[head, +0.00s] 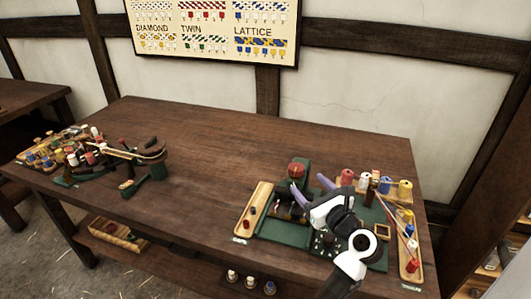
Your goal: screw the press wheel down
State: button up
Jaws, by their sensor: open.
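A red round knob, which looks like the press wheel (296,169), sits on top of a green press body (303,180) at the back of the right-hand station. My gripper (311,187) is just in front of it and to its right, with its two lavender fingers spread apart and nothing seen between them. The left finger is close to the press in the picture; I cannot tell whether it touches. My white and black wrist hides part of the green base board (285,233) and whatever lies beneath it.
Wooden trays (255,208) flank the station; the right tray (409,262) holds small coloured pieces and sticks. Several coloured spools (347,177) stand behind my wrist. Another cluster of spools and a green-footed wooden device (150,155) are at left. The middle of the table (215,170) is clear.

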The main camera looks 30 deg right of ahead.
aim_at(292, 164)
jog(key=shift+m, duration=0.8)
jog(key=w+p, duration=0.1)
jog(key=w, duration=0.2)
jog(key=w+d+p, duration=0.1)
jog(key=w, duration=0.3)
jog(key=w+d+f+p, duration=0.1)
jog(key=w, duration=0.3)
jog(key=shift+w+p, duration=0.1)
jog(key=shift+p, duration=0.3)
jog(key=c, duration=1)
